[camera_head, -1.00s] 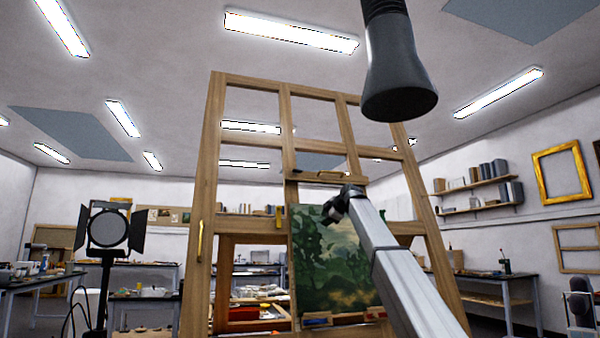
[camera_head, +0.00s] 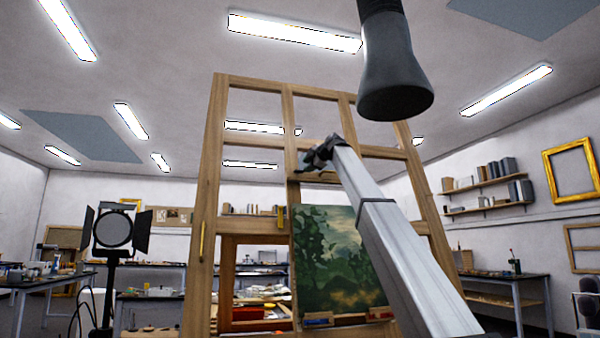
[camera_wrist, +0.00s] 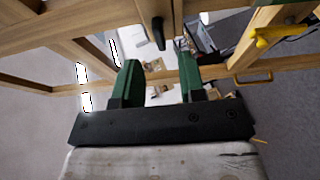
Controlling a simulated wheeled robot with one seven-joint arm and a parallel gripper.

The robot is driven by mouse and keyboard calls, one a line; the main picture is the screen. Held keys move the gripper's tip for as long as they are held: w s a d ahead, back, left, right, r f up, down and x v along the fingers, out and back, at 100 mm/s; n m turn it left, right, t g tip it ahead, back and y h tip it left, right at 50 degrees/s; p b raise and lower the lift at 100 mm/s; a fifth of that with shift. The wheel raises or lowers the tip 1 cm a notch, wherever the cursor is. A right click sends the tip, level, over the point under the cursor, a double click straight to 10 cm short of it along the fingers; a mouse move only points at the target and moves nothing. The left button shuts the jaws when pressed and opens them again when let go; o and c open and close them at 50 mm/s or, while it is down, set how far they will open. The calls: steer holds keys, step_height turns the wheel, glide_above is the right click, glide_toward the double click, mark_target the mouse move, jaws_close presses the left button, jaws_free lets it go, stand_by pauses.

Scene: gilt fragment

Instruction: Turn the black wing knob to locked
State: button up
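A dark, narrow knob (camera_wrist: 158,33), which looks like the black wing knob, sits on a wooden bar of the tall easel (camera_head: 206,200). In the wrist view it is just beyond my gripper (camera_wrist: 158,62), roughly in line with the gap between the green fingers. The fingers are apart with nothing between them, and the knob looks clear of both. In the head view my gripper (camera_head: 318,155) is a dark shape at the easel's upper middle crossbar. The knob cannot be made out there. Its exact angle and any lock marking are too small to tell.
A green landscape painting (camera_head: 330,255) stands on the easel below my gripper. A yellow clamp-like piece (camera_wrist: 268,38) is on the frame to the right in the wrist view. A dark lamp hood (camera_head: 393,80) hangs at upper right. A studio light (camera_head: 112,230) stands left.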

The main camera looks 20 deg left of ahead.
mark_target(300, 171)
steer(key=x, duration=0.6)
jaws_close()
